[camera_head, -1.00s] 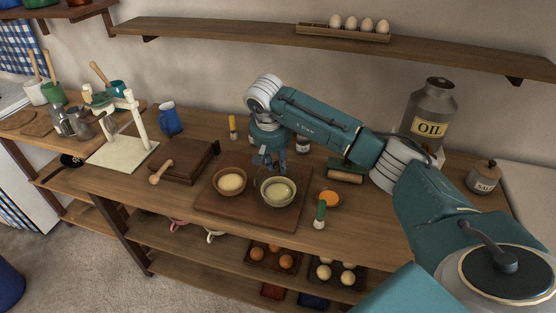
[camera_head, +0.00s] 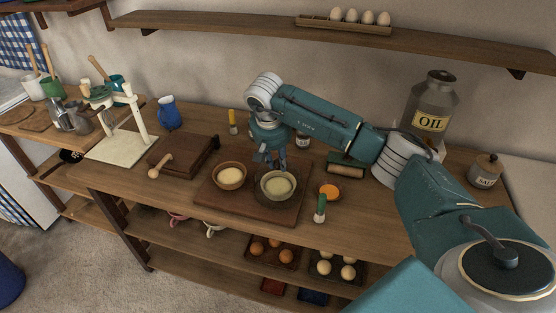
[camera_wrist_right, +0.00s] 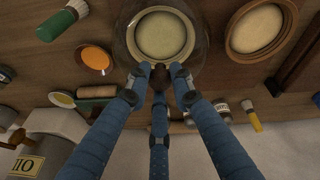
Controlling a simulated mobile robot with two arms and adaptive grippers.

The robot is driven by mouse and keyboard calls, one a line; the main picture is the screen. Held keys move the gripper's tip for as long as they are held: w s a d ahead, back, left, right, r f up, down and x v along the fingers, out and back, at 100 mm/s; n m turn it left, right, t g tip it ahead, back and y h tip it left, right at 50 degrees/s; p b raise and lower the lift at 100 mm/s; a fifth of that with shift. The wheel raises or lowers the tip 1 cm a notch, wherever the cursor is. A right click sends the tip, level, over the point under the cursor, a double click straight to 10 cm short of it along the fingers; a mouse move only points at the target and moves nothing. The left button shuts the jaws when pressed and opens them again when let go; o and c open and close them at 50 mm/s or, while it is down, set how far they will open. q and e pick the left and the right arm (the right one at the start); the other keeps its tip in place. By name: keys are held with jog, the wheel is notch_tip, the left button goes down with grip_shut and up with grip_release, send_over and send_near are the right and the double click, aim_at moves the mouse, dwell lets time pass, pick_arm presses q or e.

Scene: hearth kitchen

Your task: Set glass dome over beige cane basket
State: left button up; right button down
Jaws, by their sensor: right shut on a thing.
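The beige cane basket (camera_head: 278,185) is round with a pale inside and stands on the right part of a brown board. In the right wrist view the beige basket (camera_wrist_right: 161,36) lies within the clear round outline of the glass dome (camera_wrist_right: 205,40). My right gripper (camera_head: 270,160) comes down just behind the basket in the head view. In the right wrist view my right gripper (camera_wrist_right: 160,76) is shut on the dome's dark knob. I cannot tell whether the dome's rim touches the board. My left gripper is not in view.
A browner round basket (camera_head: 229,177) stands close on the left, on the same board (camera_head: 282,217). An orange dish (camera_head: 330,191) and a green-handled brush (camera_head: 320,209) are on the right. A dark lidded box (camera_head: 184,157) is further left. The counter front is clear.

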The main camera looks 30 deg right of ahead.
jog(key=shift+f, duration=0.1)
jog(key=c, duration=1.4)
grip_release()
jog(key=shift+c, duration=0.2)
jog(key=v, duration=1.2)
